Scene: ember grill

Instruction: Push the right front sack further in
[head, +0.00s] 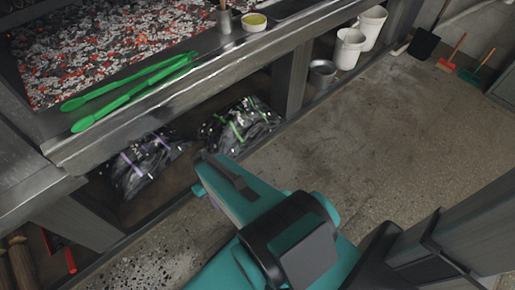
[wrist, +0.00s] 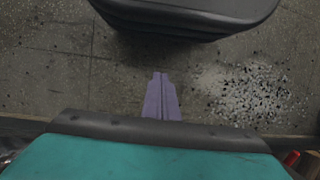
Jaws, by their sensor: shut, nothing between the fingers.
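The right front sack (head: 238,127), dark and shiny with green bands, lies on the low shelf under the grill counter in the head view. My gripper (wrist: 160,76) shows in the wrist view as two greyish-purple fingers pressed together, empty, above the floor. I cannot tell whether anything touches the sack.
Another sack (head: 142,163) with purple bands lies to the left. The grill counter's edge (head: 190,85) overhangs both, and a post (head: 292,78) stands right of them. Green tongs (head: 135,92) rest on the counter. Dark bits are scattered on the floor (head: 150,262); floor at right is clear.

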